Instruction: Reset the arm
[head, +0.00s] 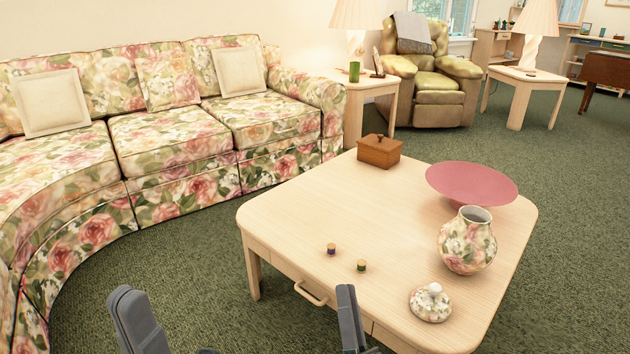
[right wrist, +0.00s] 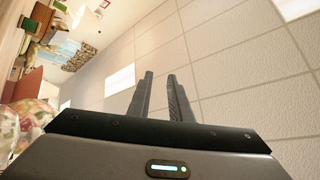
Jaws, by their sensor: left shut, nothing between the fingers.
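My left gripper (head: 125,300) is at the bottom left of the head view, over the carpet. It is shut and holds nothing. My right gripper (head: 347,300) is at the bottom centre of the head view, in front of the coffee table's drawer side. In the right wrist view its two fingers (right wrist: 160,76) point toward the ceiling with a narrow gap between them and nothing in the gap. Both grippers are apart from each other. The lower parts of both are cut off by the head view's bottom edge.
A pale wooden coffee table (head: 300,215) stands ahead. It bears a wooden box (head: 380,152), a pink bowl (head: 470,183), a floral jar (head: 467,245), its lid (head: 431,306) and two small spools (head: 331,249). A floral sofa (head: 170,130) curves along the left. Carpet (head: 190,260) lies clear between.

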